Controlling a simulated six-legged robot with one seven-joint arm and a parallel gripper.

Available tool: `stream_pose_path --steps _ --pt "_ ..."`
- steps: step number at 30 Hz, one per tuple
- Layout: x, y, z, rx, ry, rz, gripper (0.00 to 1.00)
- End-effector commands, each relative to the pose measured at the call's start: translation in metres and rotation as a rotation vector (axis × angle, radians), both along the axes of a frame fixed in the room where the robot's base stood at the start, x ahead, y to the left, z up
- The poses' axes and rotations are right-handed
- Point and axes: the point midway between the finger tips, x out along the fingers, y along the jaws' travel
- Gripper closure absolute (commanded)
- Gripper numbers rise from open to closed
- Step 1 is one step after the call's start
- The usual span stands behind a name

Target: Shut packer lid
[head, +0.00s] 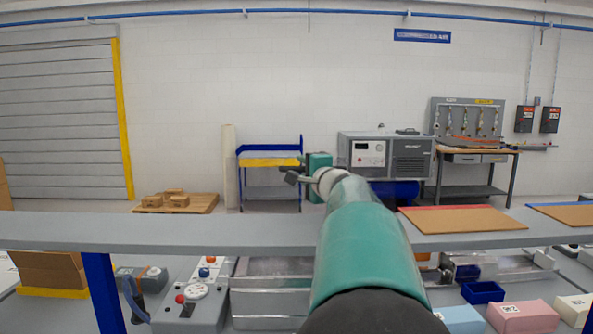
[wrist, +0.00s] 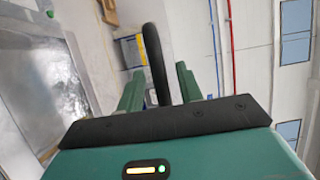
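My gripper (wrist: 160,76) shows in the wrist view with its two green fingers apart. A curved black bar (wrist: 153,55), like a handle, rises between them; I cannot tell whether it touches a finger or what it belongs to. A shiny metal sheet (wrist: 42,85) fills the left of the wrist view, and I cannot tell whether it is the lid. In the head view, a low silver metal machine (head: 270,303) stands at the bottom centre, partly hidden by my green arm. It may be the packer; its lid is not clearly seen.
A long grey beam (head: 150,230) crosses the head view in front of me. A control box (head: 195,300) with red and blue knobs stands at lower left. A blue bin (head: 482,291) and several foam blocks, including a pink one (head: 522,317), lie at lower right.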

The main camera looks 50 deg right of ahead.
Motion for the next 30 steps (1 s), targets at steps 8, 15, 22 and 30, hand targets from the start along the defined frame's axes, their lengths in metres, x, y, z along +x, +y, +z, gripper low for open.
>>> stream_pose_path --steps 8,15,22,30 --pt "0.001 -0.001 0.001 0.000 -0.001 -0.001 0.66" --pt "0.001 -0.001 0.001 0.000 -0.001 -0.001 1.00" --pt "0.002 -0.002 0.001 0.001 0.003 -0.001 1.00" --pt "0.014 -0.015 0.000 0.040 0.037 -0.001 1.00"
